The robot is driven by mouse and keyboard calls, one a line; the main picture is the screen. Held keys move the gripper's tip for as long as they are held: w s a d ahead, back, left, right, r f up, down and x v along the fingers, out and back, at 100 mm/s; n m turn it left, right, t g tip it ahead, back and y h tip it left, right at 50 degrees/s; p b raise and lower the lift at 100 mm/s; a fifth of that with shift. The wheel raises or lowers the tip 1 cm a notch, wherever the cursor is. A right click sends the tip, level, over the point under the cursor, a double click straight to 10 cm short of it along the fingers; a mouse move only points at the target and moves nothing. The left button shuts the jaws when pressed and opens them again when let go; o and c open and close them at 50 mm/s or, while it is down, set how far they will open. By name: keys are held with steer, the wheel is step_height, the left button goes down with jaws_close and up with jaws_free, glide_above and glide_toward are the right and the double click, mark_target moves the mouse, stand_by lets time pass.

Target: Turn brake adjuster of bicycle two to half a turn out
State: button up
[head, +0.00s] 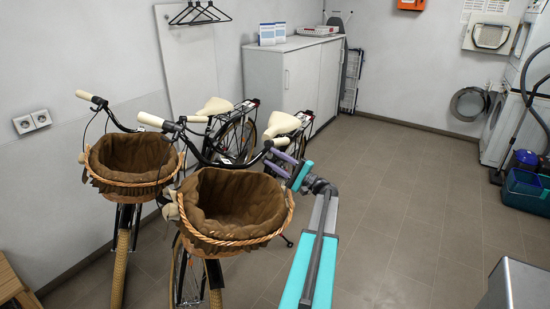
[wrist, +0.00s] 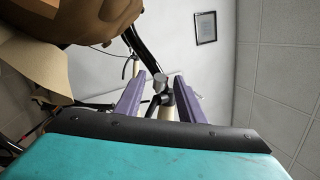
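Two bicycles with wicker baskets stand side by side. The right one's basket (head: 232,205) is nearer, and its handlebar (head: 205,158) ends in a cream grip (head: 277,143) by my gripper (head: 272,160). No label shows which is bicycle two. In the wrist view my gripper (wrist: 160,75) has its two purple fingers apart. A small dark grey fitting (wrist: 161,84) on the handlebar and a cream grip (wrist: 167,113) show between or just beyond the fingers, with no clear contact. I cannot tell which part is the brake adjuster.
The left bicycle's basket (head: 132,160) stands close to the wall. A white cabinet (head: 300,75) is behind the bicycles. The washing machine (head: 494,130) and a teal crate (head: 527,192) are at the right. The tiled floor (head: 400,190) between is clear.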

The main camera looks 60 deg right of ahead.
steer(key=shift+w, duration=0.1)
steer(key=shift+c, duration=0.2)
jaws_close()
steer(key=shift+r+n+g, duration=0.1)
steer(key=shift+n+g, duration=0.2)
steer(key=shift+d+r+n+g+y+b, duration=0.15)
steer(key=shift+n+g+y+b, duration=0.3)
steer(key=shift+g, duration=0.5)
steer(key=shift+a+r+n+g+y+b, duration=0.1)
steer(key=shift+r+n+g+y+b, duration=0.2)
steer(key=shift+n+g, duration=0.5)
steer(key=shift+f, duration=0.1)
steer(key=shift+o, duration=0.2)
jaws_free()
